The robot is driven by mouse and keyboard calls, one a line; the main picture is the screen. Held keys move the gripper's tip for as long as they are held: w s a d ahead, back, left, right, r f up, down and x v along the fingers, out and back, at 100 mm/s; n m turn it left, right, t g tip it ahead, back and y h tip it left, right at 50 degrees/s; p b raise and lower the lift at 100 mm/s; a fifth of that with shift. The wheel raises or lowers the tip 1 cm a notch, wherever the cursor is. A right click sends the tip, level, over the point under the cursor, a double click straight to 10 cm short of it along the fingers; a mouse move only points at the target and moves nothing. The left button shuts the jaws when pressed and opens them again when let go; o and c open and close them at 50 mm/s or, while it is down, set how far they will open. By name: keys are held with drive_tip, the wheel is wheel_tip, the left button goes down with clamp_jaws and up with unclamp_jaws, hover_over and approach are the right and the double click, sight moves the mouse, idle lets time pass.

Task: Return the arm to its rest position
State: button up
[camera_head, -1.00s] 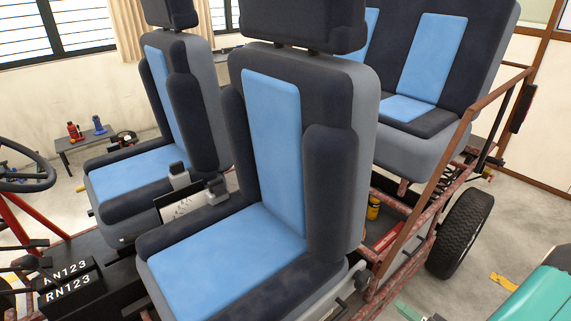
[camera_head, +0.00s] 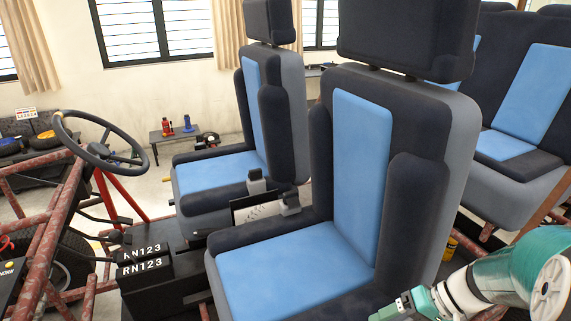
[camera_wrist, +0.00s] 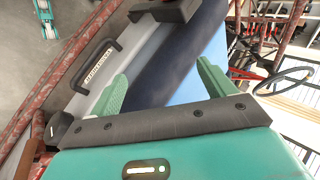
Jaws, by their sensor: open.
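My gripper (camera_head: 395,308) shows at the lower right of the head view, at the end of my green and white arm, beside the front seat's cushion. In the wrist view my gripper (camera_wrist: 163,85) has its two green fingers spread apart with nothing held between them. Behind the fingers in that view lie the dark and blue seat (camera_wrist: 170,75) and a grey side panel with a black handle (camera_wrist: 95,65). I cannot tell how far the fingers are from the seat.
The near seat (camera_head: 360,180) and far seat (camera_head: 255,110) stand on the kart frame. A steering wheel (camera_head: 100,140) and red frame tubes (camera_head: 50,235) are at the left. A rear bench (camera_head: 525,120) is at the right. A low table (camera_head: 175,133) stands by the wall.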

drive_tip(key=s+a+r+n+t+h, duration=0.1)
drive_tip(key=s+a+r+t+h, duration=0.3)
drive_tip(key=a+r+h, duration=0.4)
wheel_tip(320, 180, up, 6)
drive_tip(key=shift+a+r, duration=0.15)
drive_tip(key=shift+a, duration=1)
